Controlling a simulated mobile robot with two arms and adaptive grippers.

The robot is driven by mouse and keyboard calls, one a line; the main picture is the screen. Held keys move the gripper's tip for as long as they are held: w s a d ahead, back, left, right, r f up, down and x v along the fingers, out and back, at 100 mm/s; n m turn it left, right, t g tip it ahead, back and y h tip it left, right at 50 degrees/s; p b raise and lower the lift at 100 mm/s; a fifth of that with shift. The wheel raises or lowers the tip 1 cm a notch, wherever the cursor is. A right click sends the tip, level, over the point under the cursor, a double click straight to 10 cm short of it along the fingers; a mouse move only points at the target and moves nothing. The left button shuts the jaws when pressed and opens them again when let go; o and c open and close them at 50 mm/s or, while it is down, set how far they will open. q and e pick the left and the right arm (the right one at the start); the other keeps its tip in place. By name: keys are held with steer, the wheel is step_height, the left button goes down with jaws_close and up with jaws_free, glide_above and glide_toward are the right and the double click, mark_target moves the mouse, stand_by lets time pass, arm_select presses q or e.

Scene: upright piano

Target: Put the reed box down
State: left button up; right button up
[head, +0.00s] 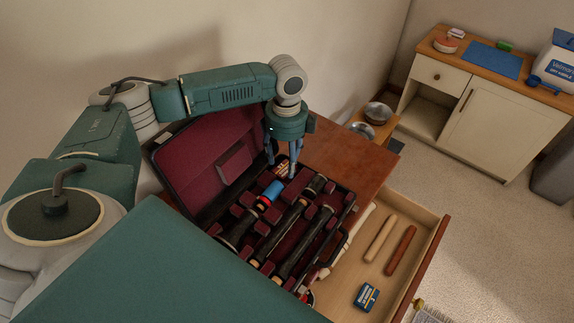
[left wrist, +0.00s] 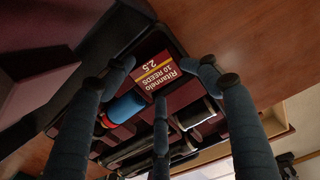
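The reed box (left wrist: 160,78) is dark red with a yellow stripe and "10 REEDS 2.5" lettering. In the left wrist view it lies at the upper end of the instrument case, beside a blue roll (left wrist: 124,107). My left gripper (head: 283,160) points down over the case, its fingers spread and apart around the box; I see no finger closed on it. In the head view the fingers largely hide the box. The open case (head: 216,228) has a dark red lining and holds black instrument pieces and the blue roll (head: 271,192). My right gripper is out of view.
The case stands on a brown wooden top (head: 352,158). An open drawer (head: 432,243) to the right holds two sticks (head: 400,251) and a blue box (head: 367,296). Metal bowls (head: 377,112) stand behind. A cabinet (head: 480,115) is at the far right. Bare wood lies right of the gripper.

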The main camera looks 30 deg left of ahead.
mark_target(287, 167)
arm_select(q)
step_height(287, 167, up, 11)
steer(key=shift+b, duration=0.4)
steer(key=shift+d, duration=0.1)
